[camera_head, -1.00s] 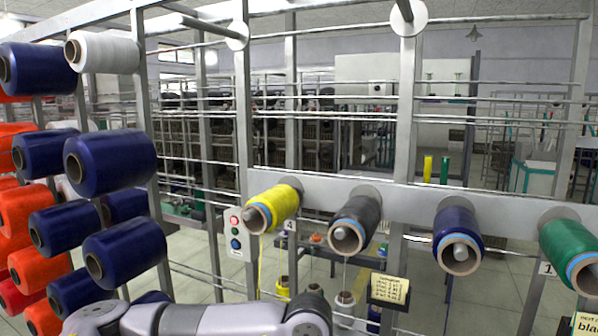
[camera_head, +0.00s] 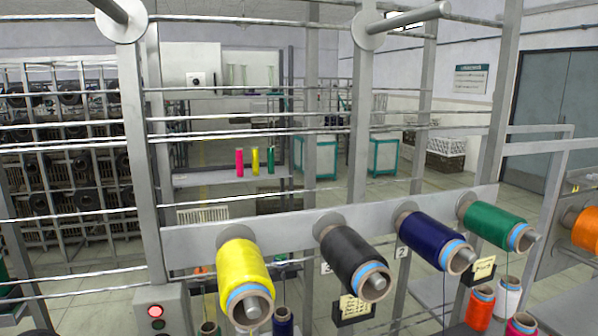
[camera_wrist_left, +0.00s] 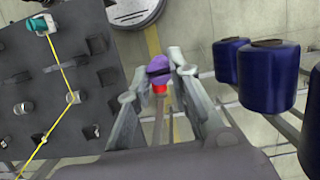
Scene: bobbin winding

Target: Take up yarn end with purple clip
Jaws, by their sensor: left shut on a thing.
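My left gripper (camera_wrist_left: 158,80) shows in the left wrist view, shut on a small purple clip (camera_wrist_left: 158,67) between its fingertips. A small red piece (camera_wrist_left: 160,88) shows just below the purple part; I cannot tell whether it is yarn or part of the clip. No loose yarn end can be made out at the clip. A yellow yarn (camera_wrist_left: 64,70) runs across a dark pegboard (camera_wrist_left: 75,135) at the left, from a teal clip (camera_wrist_left: 42,23) around a peg. My right gripper is in neither view.
In the head view, yellow (camera_head: 243,265), dark grey (camera_head: 352,255), navy (camera_head: 430,238) and green (camera_head: 490,225) bobbins sit on a metal rail (camera_head: 290,223). A box with a lit red lamp (camera_head: 156,310) stands lower left.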

